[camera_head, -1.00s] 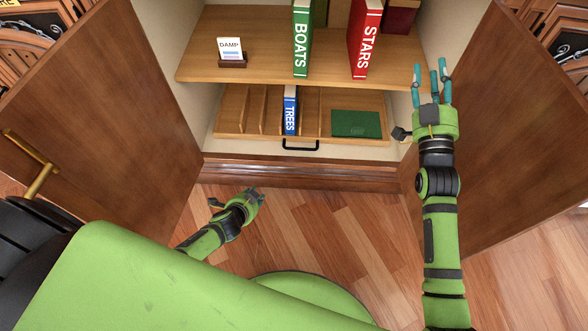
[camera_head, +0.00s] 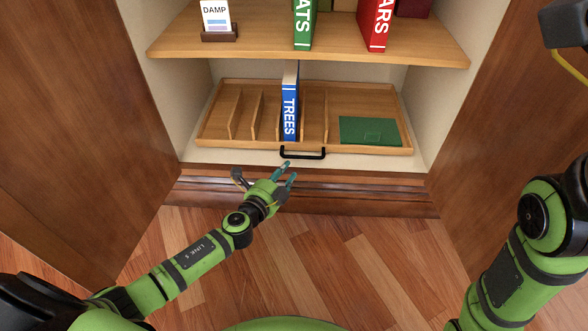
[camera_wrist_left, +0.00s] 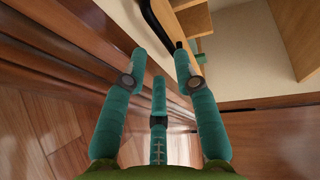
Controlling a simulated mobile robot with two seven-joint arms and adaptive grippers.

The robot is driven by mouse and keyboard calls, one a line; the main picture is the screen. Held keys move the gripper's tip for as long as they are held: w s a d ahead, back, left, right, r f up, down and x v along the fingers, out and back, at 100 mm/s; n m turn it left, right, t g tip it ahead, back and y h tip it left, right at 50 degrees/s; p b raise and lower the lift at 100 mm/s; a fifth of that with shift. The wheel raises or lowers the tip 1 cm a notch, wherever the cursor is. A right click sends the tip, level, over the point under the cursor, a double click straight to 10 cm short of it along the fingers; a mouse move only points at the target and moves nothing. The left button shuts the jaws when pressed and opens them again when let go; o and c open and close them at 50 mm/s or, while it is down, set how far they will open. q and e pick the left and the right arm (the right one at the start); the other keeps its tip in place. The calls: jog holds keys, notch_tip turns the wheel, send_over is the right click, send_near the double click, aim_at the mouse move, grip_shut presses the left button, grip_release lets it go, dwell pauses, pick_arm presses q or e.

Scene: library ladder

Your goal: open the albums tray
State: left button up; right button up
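The albums tray (camera_head: 366,104) is a shallow wooden tray low in the cabinet, with a black bar handle (camera_head: 303,156) on its front edge.
The tray holds upright dividers, the blue TREES book (camera_head: 290,108) and a flat green album (camera_head: 370,131). The shelf (camera_head: 262,42) above carries the DAMP card (camera_head: 216,16), BOATS book and red book. Open cabinet doors (camera_head: 70,130) stand on both sides; the cabinet base (camera_head: 350,195) lies below.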

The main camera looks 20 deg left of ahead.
aim_at(294, 168)
pick_arm(q)
jog(key=b+x, duration=0.2)
jog(key=x, duration=0.4)
jog(key=shift+w, duration=0.1)
grip_shut()
